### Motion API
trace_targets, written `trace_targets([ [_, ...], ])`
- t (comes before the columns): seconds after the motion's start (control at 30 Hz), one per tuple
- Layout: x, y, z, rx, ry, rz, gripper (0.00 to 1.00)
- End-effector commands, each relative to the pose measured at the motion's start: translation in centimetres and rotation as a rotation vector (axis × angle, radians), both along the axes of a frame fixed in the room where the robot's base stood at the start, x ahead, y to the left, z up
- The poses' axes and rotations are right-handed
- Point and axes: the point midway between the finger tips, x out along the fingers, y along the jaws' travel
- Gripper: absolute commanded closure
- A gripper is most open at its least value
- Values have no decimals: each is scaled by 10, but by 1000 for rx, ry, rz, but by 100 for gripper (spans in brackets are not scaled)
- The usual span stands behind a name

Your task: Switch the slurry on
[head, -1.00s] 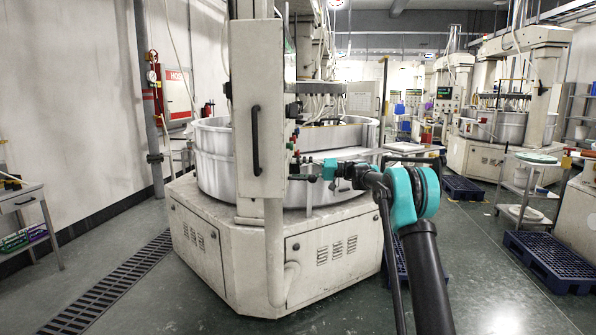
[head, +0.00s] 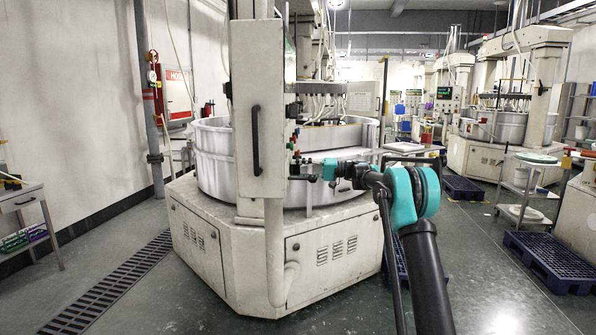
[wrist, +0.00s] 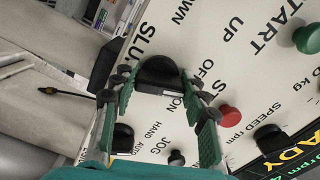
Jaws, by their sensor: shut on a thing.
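In the wrist view, my gripper (wrist: 158,82) has its green-padded fingers closed on either side of a black knob (wrist: 158,70) on the pale control panel (wrist: 225,75). Printed letters "SLU" stand beside this knob, and the rest of the word is hidden. "OF" and "ON" lettering shows near it, partly covered by the fingers. I cannot tell clearly which mark the knob points to. In the head view, my gripper (head: 302,168) is at the side of the machine's control box (head: 257,110), too small to show the grip.
Close by on the panel are a red button (wrist: 229,116), a green button (wrist: 307,38), the speed knob (wrist: 269,138) and the jog/hand/auto knob (wrist: 122,135). The large round metal tub (head: 215,155) stands behind the box. A blue pallet (head: 550,262) lies on the floor at right.

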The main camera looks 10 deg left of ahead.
Motion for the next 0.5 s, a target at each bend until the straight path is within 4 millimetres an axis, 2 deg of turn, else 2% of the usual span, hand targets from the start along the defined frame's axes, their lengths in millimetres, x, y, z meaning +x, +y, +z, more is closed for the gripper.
trace_targets([
  [0.5, 0, -1, 0, -32, 477, -1, 85],
])
